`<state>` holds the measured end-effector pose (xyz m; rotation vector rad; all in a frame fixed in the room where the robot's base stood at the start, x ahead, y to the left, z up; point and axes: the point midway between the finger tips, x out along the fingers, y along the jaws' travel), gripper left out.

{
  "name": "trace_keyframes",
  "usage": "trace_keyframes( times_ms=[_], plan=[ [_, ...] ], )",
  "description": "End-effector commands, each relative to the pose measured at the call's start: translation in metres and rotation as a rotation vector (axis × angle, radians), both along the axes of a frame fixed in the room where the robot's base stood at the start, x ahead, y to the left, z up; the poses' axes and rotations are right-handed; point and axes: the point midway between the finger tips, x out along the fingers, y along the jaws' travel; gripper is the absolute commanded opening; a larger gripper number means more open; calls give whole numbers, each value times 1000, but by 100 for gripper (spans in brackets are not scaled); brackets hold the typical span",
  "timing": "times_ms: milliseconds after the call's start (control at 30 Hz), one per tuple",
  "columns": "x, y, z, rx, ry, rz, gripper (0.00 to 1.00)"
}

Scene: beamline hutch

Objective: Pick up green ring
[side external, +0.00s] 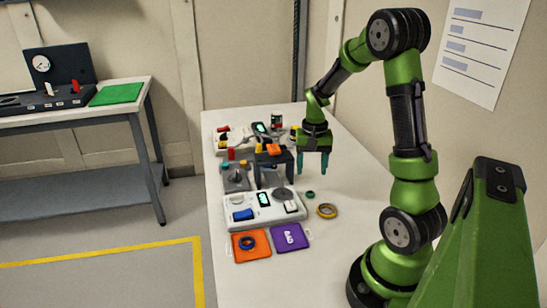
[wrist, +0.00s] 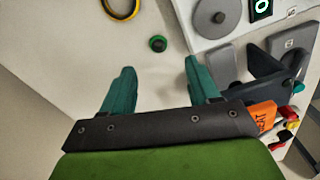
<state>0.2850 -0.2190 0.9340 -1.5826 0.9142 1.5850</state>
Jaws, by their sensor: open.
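The green ring (wrist: 158,43) is small, with a dark centre, and lies on the white table in the wrist view, ahead of my fingertips and roughly in line with the gap between them. In the side view the green ring (side external: 310,194) lies between the white instrument panel and a yellow ring. My gripper (side external: 313,170) points down above the table, behind the green ring and apart from it. In the wrist view my gripper (wrist: 158,66) has its two teal fingers spread, with nothing between them.
A yellow ring (side external: 327,211) lies close by the green ring. A white panel (side external: 262,220) and a dark grey stand (side external: 262,172) are on the left. Orange (side external: 262,252) and purple (side external: 291,247) mats lie at the front. The table right of my gripper is clear.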

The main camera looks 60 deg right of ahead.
Motion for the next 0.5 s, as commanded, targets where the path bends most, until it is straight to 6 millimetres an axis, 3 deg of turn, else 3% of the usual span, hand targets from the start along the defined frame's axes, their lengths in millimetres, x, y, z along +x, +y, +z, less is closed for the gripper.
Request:
trace_keyframes(
  times_ms=[100, 333, 500],
  plan=[
    [0, 0, -19, 1, 2, -1, 61],
    [0, -1, -35, 1, 1, -1, 61],
    [-2, -4, -60, 2, 2, -2, 61]
  ],
)
